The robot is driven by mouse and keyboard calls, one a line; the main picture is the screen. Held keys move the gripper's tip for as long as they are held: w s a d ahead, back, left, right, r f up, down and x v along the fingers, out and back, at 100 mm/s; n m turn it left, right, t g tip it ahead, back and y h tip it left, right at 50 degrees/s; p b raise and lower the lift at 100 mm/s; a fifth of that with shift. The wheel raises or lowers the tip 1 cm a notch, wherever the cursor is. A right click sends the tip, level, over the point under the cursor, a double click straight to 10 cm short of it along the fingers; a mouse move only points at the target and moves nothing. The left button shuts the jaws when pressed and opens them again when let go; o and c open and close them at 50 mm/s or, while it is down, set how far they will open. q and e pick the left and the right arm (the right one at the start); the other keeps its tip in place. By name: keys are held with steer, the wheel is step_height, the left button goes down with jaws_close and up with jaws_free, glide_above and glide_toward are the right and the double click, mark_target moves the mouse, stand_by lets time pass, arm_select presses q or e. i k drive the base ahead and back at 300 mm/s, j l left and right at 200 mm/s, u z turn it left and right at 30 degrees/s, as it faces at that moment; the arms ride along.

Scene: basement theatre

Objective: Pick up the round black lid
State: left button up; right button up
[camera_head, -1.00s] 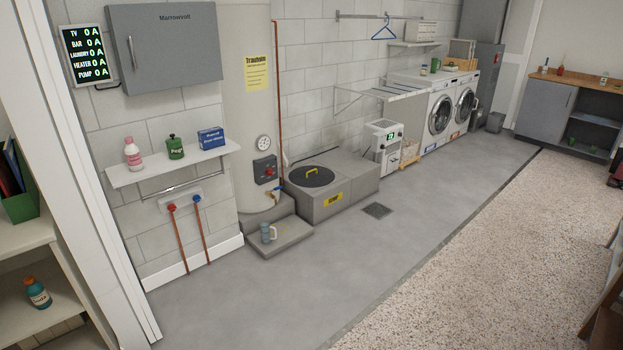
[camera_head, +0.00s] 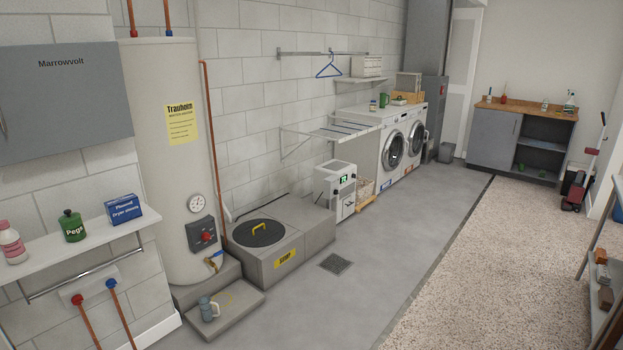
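The round black lid (camera_head: 272,234) lies flat on top of a low grey box (camera_head: 278,264) against the back wall. A yellow handle (camera_head: 259,229) stands up from the lid. A yellow label marked "SUMP" (camera_head: 285,258) is on the box's front. Neither of my grippers shows in the head view.
A tall water heater (camera_head: 172,140) stands left of the box on a low grey step (camera_head: 247,304) with a blue-grey mug (camera_head: 208,309) on it. A white machine (camera_head: 336,188) is to the right. A floor drain (camera_head: 336,264) lies in front. The grey floor beyond is clear.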

mark_target(255, 234)
steer(key=i, duration=3.05)
